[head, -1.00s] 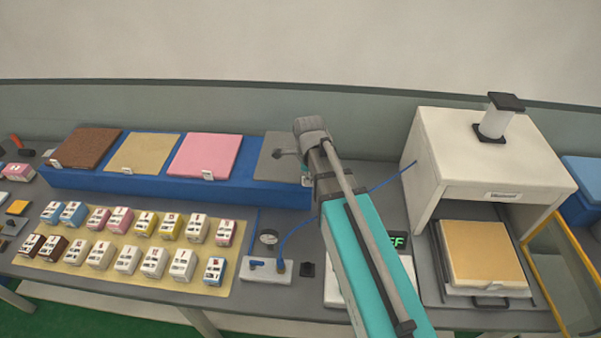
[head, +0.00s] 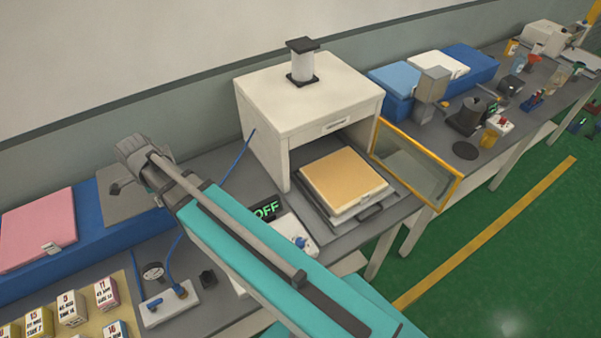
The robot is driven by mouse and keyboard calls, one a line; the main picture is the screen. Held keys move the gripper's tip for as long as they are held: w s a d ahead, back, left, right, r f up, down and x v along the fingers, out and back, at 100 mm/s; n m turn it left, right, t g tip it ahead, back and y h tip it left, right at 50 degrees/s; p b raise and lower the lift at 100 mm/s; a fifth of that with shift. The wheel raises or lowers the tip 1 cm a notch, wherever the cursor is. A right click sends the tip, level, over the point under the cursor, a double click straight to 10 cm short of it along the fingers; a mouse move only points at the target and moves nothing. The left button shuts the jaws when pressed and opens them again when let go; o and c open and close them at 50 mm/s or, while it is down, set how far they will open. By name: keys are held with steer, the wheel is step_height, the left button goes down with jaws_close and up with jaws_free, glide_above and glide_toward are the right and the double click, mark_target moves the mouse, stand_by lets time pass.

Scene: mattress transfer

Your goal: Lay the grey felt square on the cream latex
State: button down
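The grey felt square (head: 120,207) lies flat at the right end of the blue stand (head: 85,236), partly hidden by my arm. My gripper (head: 116,188) is over or beside this square, seen from behind. Its fingers are mostly hidden, so I cannot tell whether they are open or touch the felt. I cannot tell for sure whether the cream layer is the latex.
The white press (head: 305,95) stands behind the stack, its yellow-framed door (head: 452,190) swung open to the right. A pink square (head: 38,228) lies left of the felt.

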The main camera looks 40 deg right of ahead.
step_height(320, 180, down, 9)
steer(key=b, duration=0.8)
steer(key=shift+s, duration=0.1)
